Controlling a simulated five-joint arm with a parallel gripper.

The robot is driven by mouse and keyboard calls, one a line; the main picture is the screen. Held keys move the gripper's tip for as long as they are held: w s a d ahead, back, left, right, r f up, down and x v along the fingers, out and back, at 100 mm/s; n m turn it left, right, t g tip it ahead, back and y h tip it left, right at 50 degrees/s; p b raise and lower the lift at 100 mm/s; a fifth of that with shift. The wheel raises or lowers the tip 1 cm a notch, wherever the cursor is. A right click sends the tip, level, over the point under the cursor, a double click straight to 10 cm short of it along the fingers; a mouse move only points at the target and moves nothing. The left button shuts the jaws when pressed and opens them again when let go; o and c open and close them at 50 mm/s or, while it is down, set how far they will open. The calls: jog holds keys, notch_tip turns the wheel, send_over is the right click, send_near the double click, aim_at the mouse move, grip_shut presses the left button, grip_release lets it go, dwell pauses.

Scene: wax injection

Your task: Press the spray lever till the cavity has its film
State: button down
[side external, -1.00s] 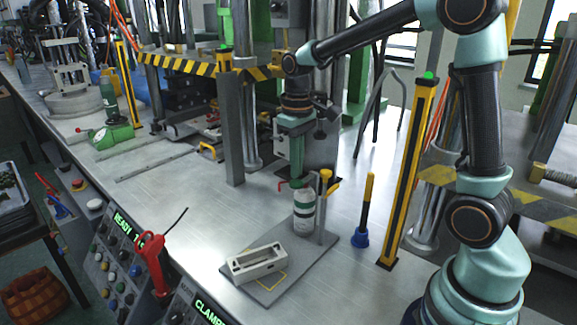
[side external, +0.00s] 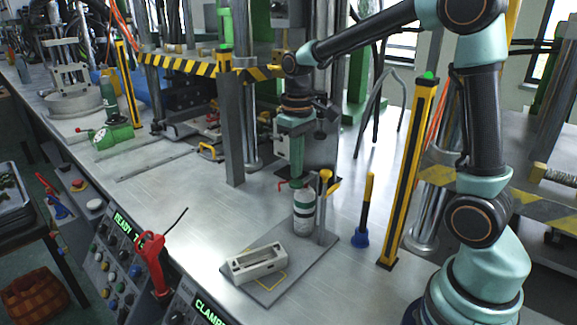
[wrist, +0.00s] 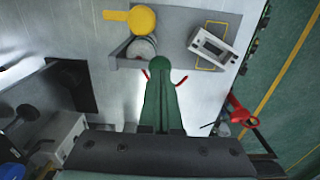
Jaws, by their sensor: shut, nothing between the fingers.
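My gripper (side external: 297,180) is shut and points down over the top of the white spray can (side external: 304,214) with its green band. Its green fingers show together in the wrist view (wrist: 160,68). Thin red ends, which look like parts of the spray lever (side external: 282,186), stick out on both sides of the fingertips; the fingers hide the middle, so I cannot tell whether they touch it. The pale block with the cavity (side external: 256,263) sits on the grey plate (side external: 272,291) in front of the can. Any film inside the cavity is too small to make out.
A post with a yellow top (side external: 326,182) stands close right of the can. A blue-based yellow handle (side external: 361,238) and a black-yellow pillar (side external: 406,180) stand farther right. A red-handled tool (side external: 153,262) is at the front edge.

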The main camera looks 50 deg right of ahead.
jog(key=shift+f, duration=0.15)
jog(key=shift+f, duration=1.2)
jog(key=shift+r, duration=2.85)
jog(key=shift+f, duration=1.5)
jog(key=shift+f, duration=0.15)
